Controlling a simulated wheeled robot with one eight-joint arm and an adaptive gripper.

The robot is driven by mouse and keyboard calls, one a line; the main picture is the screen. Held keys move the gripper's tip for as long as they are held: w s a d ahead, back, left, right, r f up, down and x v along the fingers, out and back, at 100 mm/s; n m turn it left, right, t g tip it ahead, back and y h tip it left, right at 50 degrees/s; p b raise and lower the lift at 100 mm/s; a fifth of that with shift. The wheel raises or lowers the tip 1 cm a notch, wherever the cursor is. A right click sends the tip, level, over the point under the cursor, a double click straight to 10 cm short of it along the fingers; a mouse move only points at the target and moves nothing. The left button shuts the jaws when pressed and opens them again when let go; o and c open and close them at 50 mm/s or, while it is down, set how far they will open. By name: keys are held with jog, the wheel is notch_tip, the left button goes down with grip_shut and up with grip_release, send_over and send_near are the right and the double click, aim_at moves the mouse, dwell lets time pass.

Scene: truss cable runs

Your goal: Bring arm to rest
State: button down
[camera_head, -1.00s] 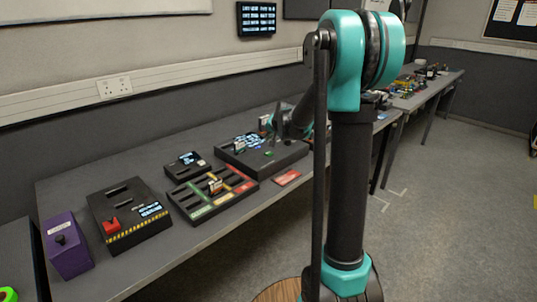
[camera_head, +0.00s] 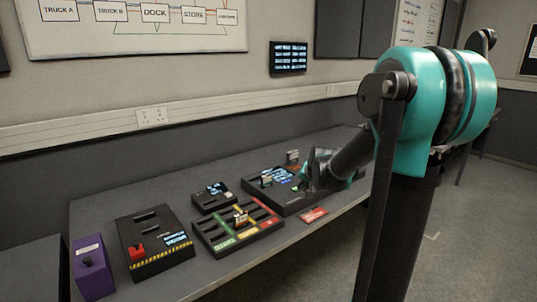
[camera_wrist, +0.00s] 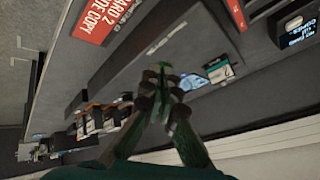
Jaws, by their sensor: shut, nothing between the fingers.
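My arm (camera_head: 418,110), teal and black, stands at the right in the head view, its forearm reaching left and down toward the bench. My gripper (camera_wrist: 163,72) is in the wrist view, its two fingers meeting at the tips with nothing between them. In the head view the gripper end is over the black console at the bench's right part and its fingertips are hard to make out. The wrist view is tilted and shows a red card (camera_wrist: 97,18) with white lettering apart from the fingers.
On the grey bench (camera_head: 215,268) stand a purple box (camera_head: 93,268), a black box with a red switch (camera_head: 153,243), a tray with coloured slots (camera_head: 236,233), a small display box (camera_head: 212,197) and a black console (camera_head: 262,188). A red card (camera_head: 313,216) lies near the front edge.

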jog(key=s+d+f+n+g, duration=0.1)
jog(key=s+f, duration=0.2)
jog(key=s, duration=0.7)
jog(key=s+d+f+n+g+h, duration=0.1)
jog(key=s+f, duration=0.3)
jog(key=s, duration=0.6)
jog(key=s+d+f+n+g, duration=0.1)
jog(key=s+f, duration=0.3)
jog(key=s, duration=0.6)
jog(key=shift+s+f+n+g+h, duration=0.15)
jog(key=shift+s+n+g+h, duration=0.2)
jog(key=shift+n, duration=0.55)
